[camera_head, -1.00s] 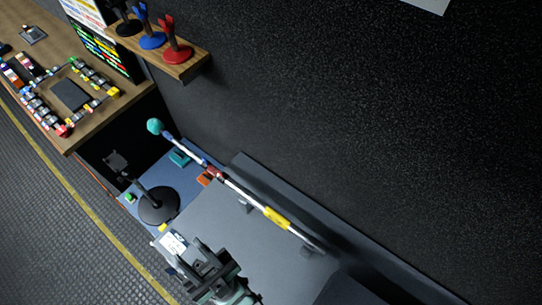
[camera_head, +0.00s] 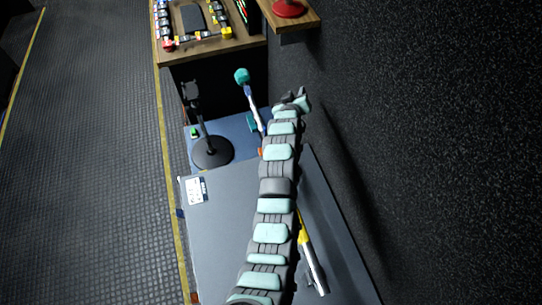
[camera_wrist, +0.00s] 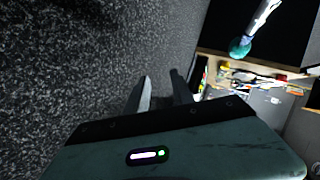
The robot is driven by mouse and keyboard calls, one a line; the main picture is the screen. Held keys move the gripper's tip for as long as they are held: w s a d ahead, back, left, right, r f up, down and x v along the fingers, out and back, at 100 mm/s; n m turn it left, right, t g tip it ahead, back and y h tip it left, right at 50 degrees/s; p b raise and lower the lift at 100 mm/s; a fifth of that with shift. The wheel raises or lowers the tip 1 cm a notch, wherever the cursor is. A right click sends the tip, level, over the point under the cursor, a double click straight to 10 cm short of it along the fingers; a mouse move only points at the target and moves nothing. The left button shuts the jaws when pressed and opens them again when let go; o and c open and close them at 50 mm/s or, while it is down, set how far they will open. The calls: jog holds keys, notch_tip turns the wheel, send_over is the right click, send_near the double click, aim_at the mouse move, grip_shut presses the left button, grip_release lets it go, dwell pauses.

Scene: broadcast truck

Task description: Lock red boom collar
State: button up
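The boom pole (camera_head: 252,105) is thin and white with a teal ball (camera_head: 242,76) at its far end. It slants over the grey case-like surface, and my arm covers its middle. The red collar is hidden behind my arm in the head view. The yellow collar (camera_head: 304,236) shows lower down the pole. My gripper (camera_head: 296,98) is beyond the top of my arm, right of the pole, near the dark wall. In the wrist view my gripper (camera_wrist: 163,82) has its two fingers apart with nothing between them. The teal ball (camera_wrist: 240,47) and a pole end show there at upper right, apart from the fingers.
A black stand with a round base (camera_head: 212,152) stands on the blue mat, left of the boom. The desk (camera_head: 205,48) with coloured connectors is at the back. A wooden shelf (camera_head: 300,25) juts from the wall (camera_head: 440,150). The floor (camera_head: 90,150) at left is clear.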

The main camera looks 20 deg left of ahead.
jog(key=s+a+f+g+h+b, duration=0.2)
jog(key=s+g+b, duration=0.2)
jog(key=s+g, duration=0.3)
jog(key=s+a+f+g+h+b, duration=0.25)
jog(key=s+g, duration=0.25)
jog(key=s, duration=0.5)
jog(key=shift+y, duration=0.35)
jog(key=f, duration=0.3)
jog(key=w+d+f, duration=0.1)
jog(key=f, duration=0.5)
jog(key=shift+w+d+f+b, duration=0.15)
jog(key=shift+w+d+b, duration=0.1)
jog(key=shift+d+b, duration=0.1)
grip_shut()
